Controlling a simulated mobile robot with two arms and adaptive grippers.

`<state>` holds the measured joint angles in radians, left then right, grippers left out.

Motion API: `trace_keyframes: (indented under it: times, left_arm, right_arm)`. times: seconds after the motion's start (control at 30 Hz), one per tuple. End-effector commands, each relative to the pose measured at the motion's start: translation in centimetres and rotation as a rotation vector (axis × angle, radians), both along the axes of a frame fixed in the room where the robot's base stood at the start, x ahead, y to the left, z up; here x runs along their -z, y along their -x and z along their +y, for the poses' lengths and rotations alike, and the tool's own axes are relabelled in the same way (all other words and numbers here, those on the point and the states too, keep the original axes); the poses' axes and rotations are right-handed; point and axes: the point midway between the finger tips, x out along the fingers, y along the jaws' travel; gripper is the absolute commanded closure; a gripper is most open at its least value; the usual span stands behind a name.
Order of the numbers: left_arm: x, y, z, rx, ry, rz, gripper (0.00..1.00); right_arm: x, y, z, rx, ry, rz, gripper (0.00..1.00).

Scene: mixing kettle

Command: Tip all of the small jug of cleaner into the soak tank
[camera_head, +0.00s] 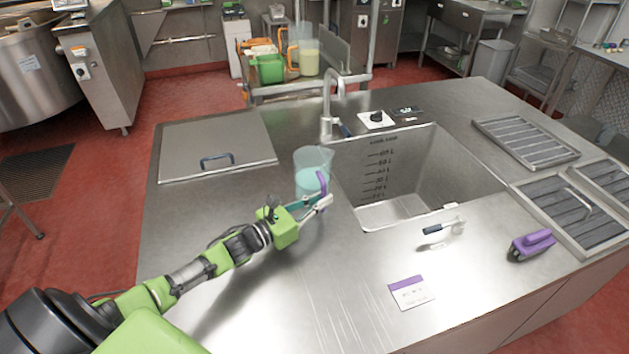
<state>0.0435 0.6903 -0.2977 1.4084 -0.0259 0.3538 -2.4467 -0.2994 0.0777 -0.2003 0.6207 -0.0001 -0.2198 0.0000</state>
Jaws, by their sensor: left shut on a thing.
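The small jug (313,168) is clear, with blue-green liquid in its lower part and a purple handle. It is upright on or just above the steel counter, left of the soak tank; I cannot tell if it touches the counter. My left gripper (321,199) is shut on the jug's handle, on the side nearest me. The soak tank (400,175) is a rectangular steel basin sunk in the counter, with dark level marks on its far wall. Its floor looks bare. My right gripper is not in view.
A lid with a handle (217,150) lies at left. A scraper-like tool (444,229), purple brush (533,245), label card (411,291) and filter panels (525,142) lie around. The front counter is mostly clear.

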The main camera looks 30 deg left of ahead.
Motion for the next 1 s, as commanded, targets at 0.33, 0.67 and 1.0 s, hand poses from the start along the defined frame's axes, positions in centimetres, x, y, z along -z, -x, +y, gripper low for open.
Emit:
trace_keyframes:
  times: [0.33,0.67,1.0]
  left_arm:
    - [-4.0,-0.1,0.0,0.002,-0.001,-0.009,1.0]
    - [-6.1,-0.1,0.0,0.001,-0.001,-0.008,1.0]
    - [-5.8,0.2,-0.7,0.005,0.002,-0.008,1.0]
  right_arm:
    - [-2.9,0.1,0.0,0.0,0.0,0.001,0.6]
    - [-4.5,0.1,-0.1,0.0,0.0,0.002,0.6]
    - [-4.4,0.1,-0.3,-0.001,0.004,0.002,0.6]
